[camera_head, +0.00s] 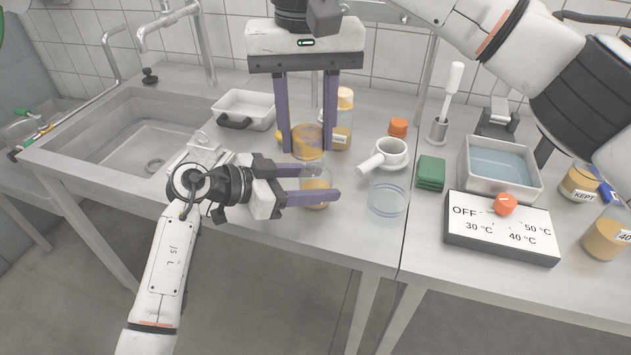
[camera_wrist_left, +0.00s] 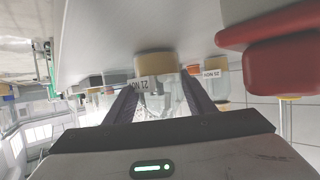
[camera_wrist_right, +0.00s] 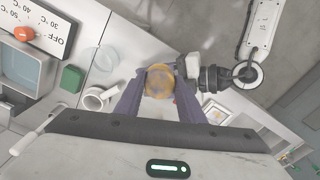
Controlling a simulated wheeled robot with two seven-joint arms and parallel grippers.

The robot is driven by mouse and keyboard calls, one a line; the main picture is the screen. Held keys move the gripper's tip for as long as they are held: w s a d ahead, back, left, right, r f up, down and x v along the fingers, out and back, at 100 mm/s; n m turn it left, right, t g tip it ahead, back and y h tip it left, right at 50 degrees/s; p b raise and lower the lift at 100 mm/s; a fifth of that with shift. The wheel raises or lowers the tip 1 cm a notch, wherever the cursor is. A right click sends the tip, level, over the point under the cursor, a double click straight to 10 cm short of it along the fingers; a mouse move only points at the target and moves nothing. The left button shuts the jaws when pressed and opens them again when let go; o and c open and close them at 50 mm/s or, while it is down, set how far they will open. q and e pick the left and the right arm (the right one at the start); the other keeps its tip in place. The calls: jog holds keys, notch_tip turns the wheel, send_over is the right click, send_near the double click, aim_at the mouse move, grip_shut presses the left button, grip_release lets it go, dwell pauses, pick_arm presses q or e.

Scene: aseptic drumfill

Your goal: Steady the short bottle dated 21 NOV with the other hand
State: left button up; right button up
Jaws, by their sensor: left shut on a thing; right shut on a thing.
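The short bottle dated 21 NOV (camera_head: 315,184) stands on the bench, with a mottled amber top and tan contents low inside. My left gripper (camera_head: 319,183) comes in level from the left and is shut on the bottle's body, one finger on each side. My right gripper (camera_head: 307,150) points straight down and is shut on the amber top (camera_wrist_right: 160,81). The fingers hide part of the bottle.
A taller yellow-capped bottle (camera_head: 343,122) stands close behind. To the right are a white handled cup (camera_head: 391,152), an empty clear beaker (camera_head: 387,196), a green block (camera_head: 431,172), a water bath (camera_head: 501,170) and its dial panel (camera_head: 480,236). A sink (camera_head: 130,135) lies left.

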pick_arm(q)
jog(key=shift+s+f, duration=0.15)
jog(key=shift+f, duration=0.35)
pick_arm(e)
jog(key=shift+s+r, duration=0.1)
jog(key=shift+s, duration=0.2)
pick_arm(q)
jog(key=o, duration=1.2)
jog(key=shift+o, duration=0.2)
jog(key=shift+r, duration=0.2)
jog(key=shift+r, duration=0.1)
